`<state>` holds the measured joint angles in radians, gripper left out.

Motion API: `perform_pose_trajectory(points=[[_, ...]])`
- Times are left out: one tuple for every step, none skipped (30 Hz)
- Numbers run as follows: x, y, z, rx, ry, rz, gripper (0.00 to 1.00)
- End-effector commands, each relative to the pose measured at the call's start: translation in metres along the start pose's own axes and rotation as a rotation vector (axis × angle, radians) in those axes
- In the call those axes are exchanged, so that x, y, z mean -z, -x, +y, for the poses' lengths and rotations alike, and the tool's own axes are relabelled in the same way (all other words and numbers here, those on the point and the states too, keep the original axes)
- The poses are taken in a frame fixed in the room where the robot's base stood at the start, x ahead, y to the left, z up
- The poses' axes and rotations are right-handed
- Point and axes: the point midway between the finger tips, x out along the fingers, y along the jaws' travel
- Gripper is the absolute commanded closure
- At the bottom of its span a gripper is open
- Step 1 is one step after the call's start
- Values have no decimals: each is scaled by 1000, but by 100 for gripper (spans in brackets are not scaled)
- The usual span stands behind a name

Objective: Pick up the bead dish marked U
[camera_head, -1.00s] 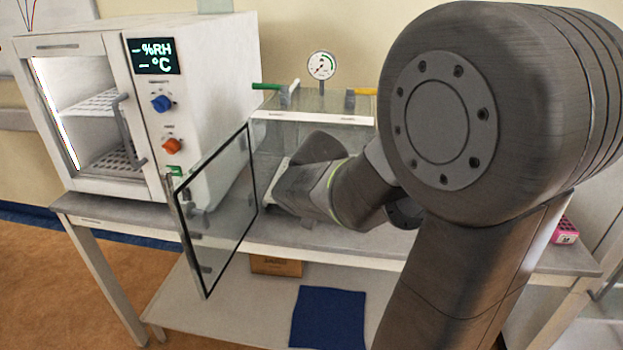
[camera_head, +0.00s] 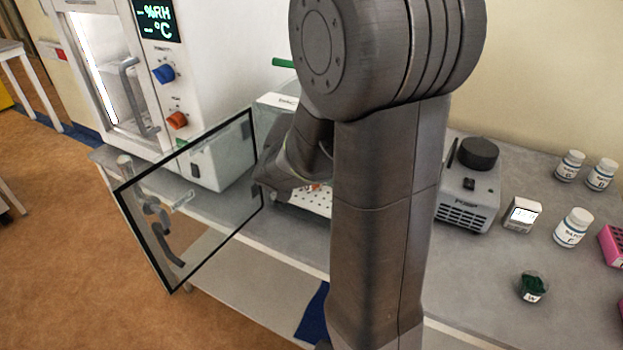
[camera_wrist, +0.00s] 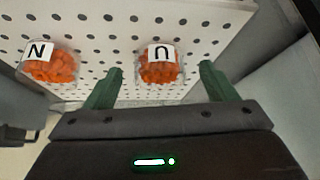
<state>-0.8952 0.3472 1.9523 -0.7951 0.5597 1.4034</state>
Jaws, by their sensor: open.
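In the wrist view, the bead dish marked U (camera_wrist: 160,68) is a small clear dish of orange beads with a white label. It sits on a white perforated shelf (camera_wrist: 105,28). My gripper (camera_wrist: 161,67) is open, with one green finger to each side of this dish in the picture. The fingertips appear level with the dish's near part; whether they touch it I cannot tell. A similar dish marked N (camera_wrist: 49,66) stands to the left, outside the fingers. In the head view my arm hides my gripper and most of the shelf (camera_head: 312,203).
An open glass door (camera_head: 190,205) stands in front of the chamber, close to my arm. A white humidity cabinet (camera_head: 225,80) is at left.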

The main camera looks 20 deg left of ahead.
Motion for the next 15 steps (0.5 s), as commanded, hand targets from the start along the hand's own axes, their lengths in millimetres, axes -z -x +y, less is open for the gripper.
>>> perform_pose_trajectory(points=[[0, -7, 0, -2, -1, -2, 22], [0, -9, 0, -2, -1, -1, 22], [0, -12, 0, -2, -1, -1, 22], [0, -14, 0, -1, -1, -1, 22], [0, -15, 0, 0, -1, -1, 22], [0, -16, 0, 0, -1, 0, 22], [0, -16, 0, 0, -1, 0, 22], [0, -16, 0, 0, -1, 0, 22], [0, -16, 0, 1, -1, 0, 22], [0, -16, 0, 1, -1, 1, 22], [0, -16, 0, 1, -1, 1, 22], [0, -16, 0, 1, -1, 0, 22], [0, -16, 0, 1, -1, 0, 24], [0, -16, 0, 1, -1, 0, 29], [0, -16, 0, 1, -1, 0, 37]])
